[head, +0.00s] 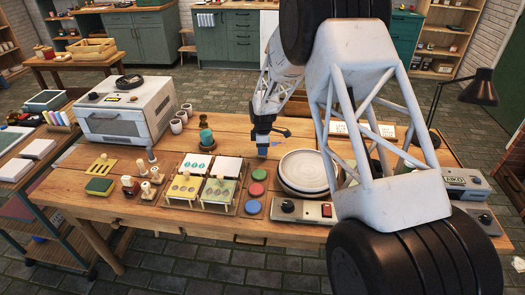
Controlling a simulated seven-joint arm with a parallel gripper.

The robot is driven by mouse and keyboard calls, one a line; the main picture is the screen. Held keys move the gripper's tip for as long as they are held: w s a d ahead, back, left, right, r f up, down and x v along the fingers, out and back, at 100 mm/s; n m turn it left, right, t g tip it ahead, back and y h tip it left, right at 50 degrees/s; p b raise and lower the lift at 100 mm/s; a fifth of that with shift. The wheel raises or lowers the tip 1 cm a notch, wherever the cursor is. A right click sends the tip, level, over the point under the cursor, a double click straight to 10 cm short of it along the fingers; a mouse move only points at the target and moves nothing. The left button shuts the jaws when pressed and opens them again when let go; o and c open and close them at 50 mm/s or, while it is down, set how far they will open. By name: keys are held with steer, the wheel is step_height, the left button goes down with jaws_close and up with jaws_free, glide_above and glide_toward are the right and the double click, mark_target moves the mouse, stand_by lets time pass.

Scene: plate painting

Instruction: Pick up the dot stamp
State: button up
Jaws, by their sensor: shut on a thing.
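My gripper (262,148) hangs over the middle of the table, left of the stacked plates and above the round coloured pads. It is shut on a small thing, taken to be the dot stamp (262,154). Several small stamp-like pieces with pale tops (149,190) stand at the left of the table, apart from my gripper.
Stacked pale plates (303,169) stand right of my gripper. Red, green and blue pads (257,189) lie below it. A white oven (125,112) stands at the back left.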

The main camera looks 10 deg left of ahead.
step_height(320, 180, up, 9)
stand_by(0.5)
stand_by(0.3)
steer(key=o, duration=0.3)
steer(key=shift+c, duration=0.9)
steer(key=shift+o, duration=0.6)
steer(key=shift+c, duration=0.4)
steer(key=shift+s+f, duration=0.1)
steer(key=shift+s, duration=0.5)
steer(key=s+f, duration=0.1)
steer(key=s, duration=0.9)
steer(key=shift+s+f, duration=0.15)
steer(key=shift+s, duration=0.2)
